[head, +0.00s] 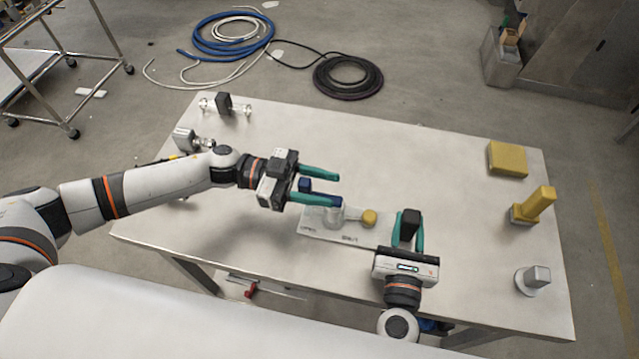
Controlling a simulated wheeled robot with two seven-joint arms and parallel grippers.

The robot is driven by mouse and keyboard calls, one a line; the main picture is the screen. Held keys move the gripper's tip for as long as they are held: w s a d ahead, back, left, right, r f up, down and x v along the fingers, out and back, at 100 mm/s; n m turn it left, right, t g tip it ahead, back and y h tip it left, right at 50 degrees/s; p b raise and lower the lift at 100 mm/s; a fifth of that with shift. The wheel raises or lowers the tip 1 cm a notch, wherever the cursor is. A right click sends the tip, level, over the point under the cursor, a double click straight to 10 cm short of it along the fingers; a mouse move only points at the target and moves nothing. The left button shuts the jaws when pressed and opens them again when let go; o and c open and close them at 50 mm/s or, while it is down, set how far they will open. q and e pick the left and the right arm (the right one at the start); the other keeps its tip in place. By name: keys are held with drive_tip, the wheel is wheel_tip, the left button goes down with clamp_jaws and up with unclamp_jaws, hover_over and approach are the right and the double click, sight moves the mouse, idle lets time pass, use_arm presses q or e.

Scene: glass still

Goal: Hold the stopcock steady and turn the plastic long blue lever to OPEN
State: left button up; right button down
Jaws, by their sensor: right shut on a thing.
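The stopcock has a pale, clear body (334,217) on a light plate (318,236) with lettering for OPEN on the left and another word, hard to read, on the right. A yellow round knob (370,217) is at its right. The dark blue lever (306,184) shows between and behind the fingers of my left gripper (340,189). That gripper is open, with teal fingers pointing right; contact with the lever is unclear. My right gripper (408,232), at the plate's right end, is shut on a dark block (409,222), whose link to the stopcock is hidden.
The table (450,180) bears a yellow box (507,159), a yellow upright piece (538,204) and a grey fitting (533,279) at right. Glass pieces with a black block (224,103) and a grey block (185,139) stand at left. The table's back middle is clear.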

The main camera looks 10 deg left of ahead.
use_arm(q)
drive_tip(key=shift+a, duration=0.1)
use_arm(e)
drive_tip(key=shift+f, duration=0.2)
use_arm(q)
drive_tip(key=a, duration=1.2)
idle(0.5)
use_arm(e)
drive_tip(key=c, duration=1.3)
unclamp_jaws()
use_arm(q)
drive_tip(key=shift+w+d, duration=0.1)
use_arm(e)
drive_tip(key=o, duration=0.3)
drive_tip(key=shift+w+d+r, duration=0.1)
drive_tip(key=shift+o, duration=0.2)
